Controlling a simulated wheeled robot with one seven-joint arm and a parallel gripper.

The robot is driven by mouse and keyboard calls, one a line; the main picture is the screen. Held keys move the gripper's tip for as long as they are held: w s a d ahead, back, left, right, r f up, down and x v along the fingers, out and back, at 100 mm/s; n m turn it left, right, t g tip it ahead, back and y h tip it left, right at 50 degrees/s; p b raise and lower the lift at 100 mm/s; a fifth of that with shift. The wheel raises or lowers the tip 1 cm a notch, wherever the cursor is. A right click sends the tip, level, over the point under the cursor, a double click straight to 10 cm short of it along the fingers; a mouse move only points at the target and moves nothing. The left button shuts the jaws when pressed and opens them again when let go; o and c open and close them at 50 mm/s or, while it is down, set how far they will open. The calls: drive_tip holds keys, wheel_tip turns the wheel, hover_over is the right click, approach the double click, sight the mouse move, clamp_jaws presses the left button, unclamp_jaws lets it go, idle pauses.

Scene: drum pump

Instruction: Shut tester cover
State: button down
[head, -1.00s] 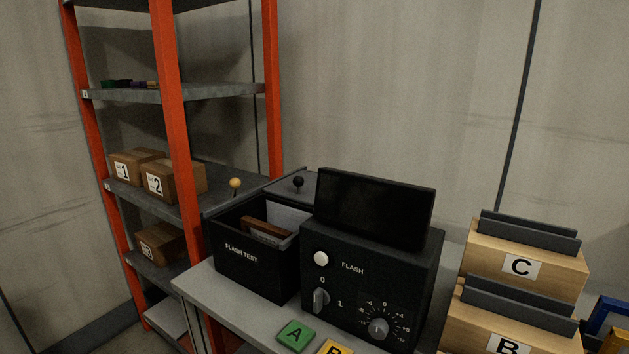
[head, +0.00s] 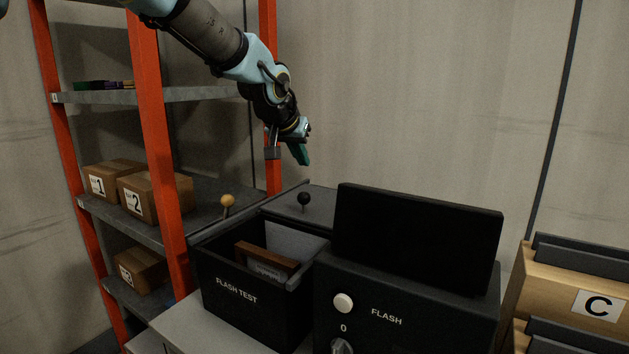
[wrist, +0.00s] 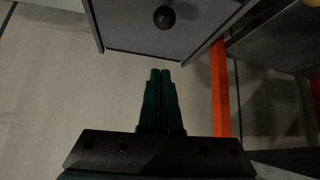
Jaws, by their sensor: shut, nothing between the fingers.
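The flash tester is a black box labelled FLASH TEST (head: 250,310) in the head view. Its top is open, and a brown-framed piece (head: 266,258) stands inside. The grey tester cover (head: 322,205) lies folded back behind the box, with a black ball knob (head: 304,198) on it. The cover and knob also show in the wrist view, the knob (wrist: 164,17) at the top. My gripper (head: 304,156) is shut and empty, with green fingers pointing down. It hangs in the air above and behind the cover, apart from the knob. The fingertips also show in the wrist view (wrist: 160,72).
A control unit (head: 400,300) with a dark screen (head: 415,235) stands right of the box. An orange-post shelf (head: 160,150) with cardboard boxes is at left. A yellow ball knob (head: 227,200) stands at the box's left. A wooden bin marked C (head: 597,305) is at far right.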

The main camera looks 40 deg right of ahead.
drive_tip(key=p, duration=0.3)
hover_over(312, 205)
wheel_tip(312, 205, down, 7)
drive_tip(key=shift+d+f, duration=0.1)
drive_tip(key=shift+s+a+f, duration=0.15)
drive_tip(key=shift+s+a, duration=0.1)
drive_tip(key=shift+a, duration=0.35)
drive_tip(key=shift+s+a+f, duration=0.1)
drive_tip(key=shift+s+a, duration=0.2)
drive_tip(key=shift+a, duration=0.35)
drive_tip(key=shift+s+a+f, duration=0.15)
drive_tip(key=shift+s+a, duration=0.1)
drive_tip(key=shift+a, duration=0.35)
